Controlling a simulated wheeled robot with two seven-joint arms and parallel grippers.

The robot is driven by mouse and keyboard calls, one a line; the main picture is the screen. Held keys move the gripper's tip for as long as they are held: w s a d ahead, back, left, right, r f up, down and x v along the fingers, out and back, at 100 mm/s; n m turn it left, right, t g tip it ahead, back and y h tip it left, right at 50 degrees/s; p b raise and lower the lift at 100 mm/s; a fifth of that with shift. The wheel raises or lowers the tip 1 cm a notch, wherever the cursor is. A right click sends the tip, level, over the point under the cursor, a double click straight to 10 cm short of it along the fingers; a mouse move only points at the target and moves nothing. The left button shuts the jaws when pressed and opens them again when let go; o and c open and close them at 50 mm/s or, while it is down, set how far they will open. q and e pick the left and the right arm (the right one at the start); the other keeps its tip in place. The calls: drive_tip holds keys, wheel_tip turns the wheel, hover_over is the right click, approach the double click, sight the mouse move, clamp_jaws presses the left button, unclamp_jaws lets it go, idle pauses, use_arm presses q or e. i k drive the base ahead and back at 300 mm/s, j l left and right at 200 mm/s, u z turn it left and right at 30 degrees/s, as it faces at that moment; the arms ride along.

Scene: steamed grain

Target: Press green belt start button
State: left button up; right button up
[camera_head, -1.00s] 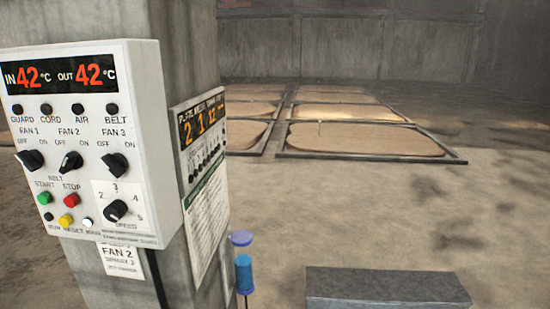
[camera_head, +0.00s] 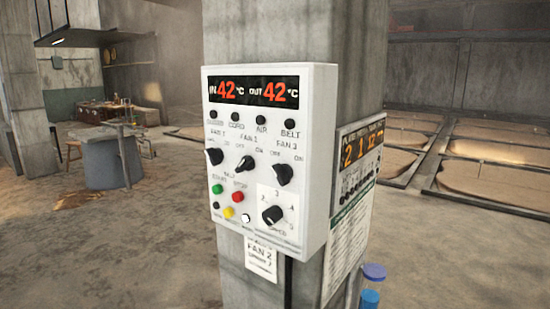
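The green belt start button (camera_head: 217,189) is on the lower left of a white control panel (camera_head: 318,180), which is fixed to a concrete pillar (camera_head: 300,35). The red stop button (camera_head: 238,197) is just right of it. Below are a small black button (camera_head: 216,205), a yellow button (camera_head: 229,213) and a white button (camera_head: 245,218). Fan knobs and a speed dial (camera_head: 272,215) are also on the panel. The display (camera_head: 254,91) reads 42 in and 42 out. Neither of my grippers is in view.
A second panel with an orange display (camera_head: 361,147) is on the pillar's right side. A blue object (camera_head: 370,298) stands at its foot. Framed grain beds (camera_head: 500,158) lie at the right. A round grey table (camera_head: 103,160) stands at the back left. The floor at the left front is clear.

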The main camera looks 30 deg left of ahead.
sight(218, 189)
drive_tip(key=u, duration=1.4)
